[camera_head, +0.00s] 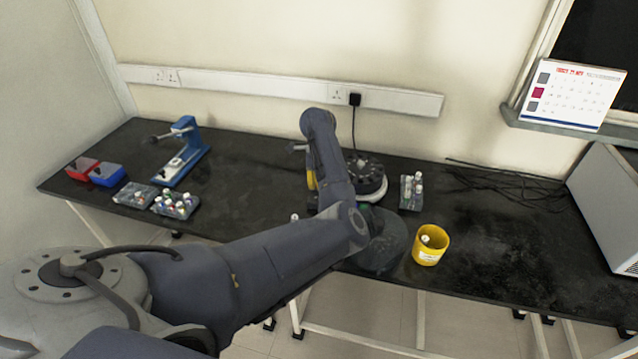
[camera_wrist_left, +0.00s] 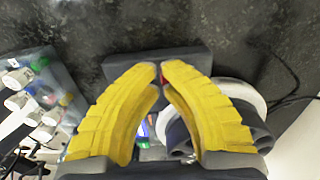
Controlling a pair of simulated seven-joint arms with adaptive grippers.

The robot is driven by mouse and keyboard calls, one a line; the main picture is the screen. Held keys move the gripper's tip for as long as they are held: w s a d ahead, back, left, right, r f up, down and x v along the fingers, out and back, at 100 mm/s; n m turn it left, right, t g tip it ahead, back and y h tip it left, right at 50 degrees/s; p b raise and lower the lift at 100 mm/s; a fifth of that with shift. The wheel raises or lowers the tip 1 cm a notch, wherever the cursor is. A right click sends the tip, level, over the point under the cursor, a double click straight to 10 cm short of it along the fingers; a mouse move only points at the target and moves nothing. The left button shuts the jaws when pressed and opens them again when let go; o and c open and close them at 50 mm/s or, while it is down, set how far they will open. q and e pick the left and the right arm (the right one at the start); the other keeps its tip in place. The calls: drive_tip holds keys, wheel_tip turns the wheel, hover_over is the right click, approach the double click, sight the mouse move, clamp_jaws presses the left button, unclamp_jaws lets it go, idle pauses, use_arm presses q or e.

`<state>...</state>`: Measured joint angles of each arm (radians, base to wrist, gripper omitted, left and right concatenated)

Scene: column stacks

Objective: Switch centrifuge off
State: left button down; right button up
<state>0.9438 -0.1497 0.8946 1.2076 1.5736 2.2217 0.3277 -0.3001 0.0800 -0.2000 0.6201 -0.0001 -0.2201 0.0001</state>
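The centrifuge (camera_head: 372,190), with a dark rotor and pale rim, stands at the middle of the bench, partly hidden by my left arm. Its pale rim (camera_wrist_left: 240,92) and dark parts show behind the fingers in the left wrist view. My left gripper (camera_head: 311,180) is low beside the centrifuge's left side, mostly hidden by the arm in the head view. In the wrist view its yellow fingers (camera_wrist_left: 160,68) curve together with the tips nearly touching. A small red spot shows between them, in front of a dark block; contact cannot be told. My right gripper is not in view.
A translucent dark round piece (camera_head: 385,242) and a yellow cup (camera_head: 430,246) are near the front edge. A tube rack (camera_head: 411,192) stands right of the centrifuge. Racks, bins and a blue device (camera_head: 183,150) are at left. Cables (camera_head: 505,180) lie at right.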

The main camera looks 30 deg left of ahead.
use_arm(q)
drive_tip(key=shift+f, duration=0.25)
drive_tip(key=shift+r, duration=0.1)
drive_tip(key=shift+r, duration=2.45)
